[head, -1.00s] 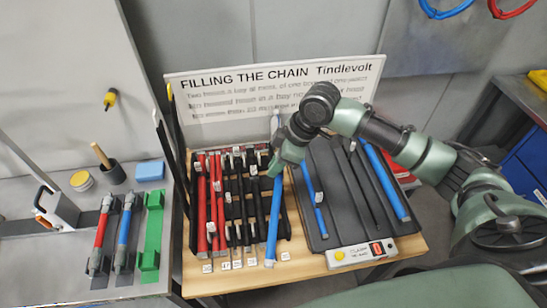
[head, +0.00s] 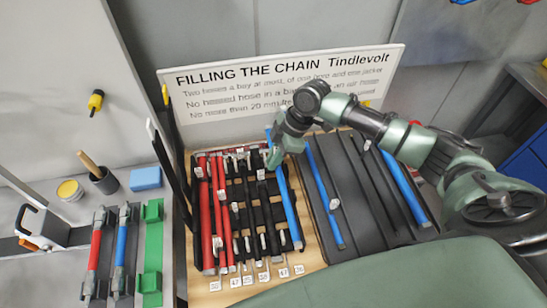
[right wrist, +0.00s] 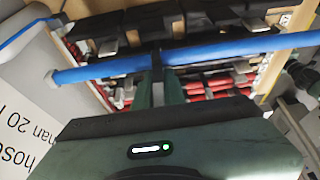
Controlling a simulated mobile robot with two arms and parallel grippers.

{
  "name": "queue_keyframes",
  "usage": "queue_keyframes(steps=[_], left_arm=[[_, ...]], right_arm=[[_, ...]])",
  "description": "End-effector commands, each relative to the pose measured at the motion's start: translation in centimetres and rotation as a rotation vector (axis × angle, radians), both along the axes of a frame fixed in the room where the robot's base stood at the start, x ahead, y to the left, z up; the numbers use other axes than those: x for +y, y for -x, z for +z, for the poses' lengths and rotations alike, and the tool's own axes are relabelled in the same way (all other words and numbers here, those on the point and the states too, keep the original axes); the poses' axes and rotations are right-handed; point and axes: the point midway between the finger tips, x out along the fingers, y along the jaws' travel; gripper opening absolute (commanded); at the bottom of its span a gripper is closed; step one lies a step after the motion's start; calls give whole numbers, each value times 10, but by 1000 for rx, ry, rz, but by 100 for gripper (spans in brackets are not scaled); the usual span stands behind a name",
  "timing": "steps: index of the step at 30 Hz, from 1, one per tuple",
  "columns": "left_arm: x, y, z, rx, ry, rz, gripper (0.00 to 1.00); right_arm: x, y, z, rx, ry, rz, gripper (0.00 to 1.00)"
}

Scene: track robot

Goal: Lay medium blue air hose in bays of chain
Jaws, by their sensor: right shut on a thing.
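My right gripper (head: 274,158) is shut on a blue hose (head: 289,208) near its far end. The hose runs along the right edge of the black chain (head: 240,172), its near end by the chain's front. I cannot tell whether it rests in the rightmost bay or just above it. The right wrist view shows the blue hose (right wrist: 215,54) crossing between the fingers (right wrist: 158,82), with the chain behind. Red hoses (head: 206,215) lie in the chain's left bays, with black lines in the middle. My left gripper is not in view.
A dark grooved tray (head: 350,215) right of the chain holds a thinner blue hose (head: 322,185), thin black lines and a thicker blue hose (head: 404,188). Behind stands a sign board (head: 290,85). A grey bench at left holds a blue block (head: 145,178) and a green holder (head: 153,250).

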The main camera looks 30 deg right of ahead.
Motion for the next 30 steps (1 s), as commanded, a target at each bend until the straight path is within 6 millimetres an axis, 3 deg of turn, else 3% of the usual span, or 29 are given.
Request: queue_keyframes(steps=[8,30], left_arm=[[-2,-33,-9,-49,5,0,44],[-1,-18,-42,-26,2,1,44]], right_arm=[[0,0,-20,-1,-3,-1,0],[0,0,-79,-1,-3,0,0]])
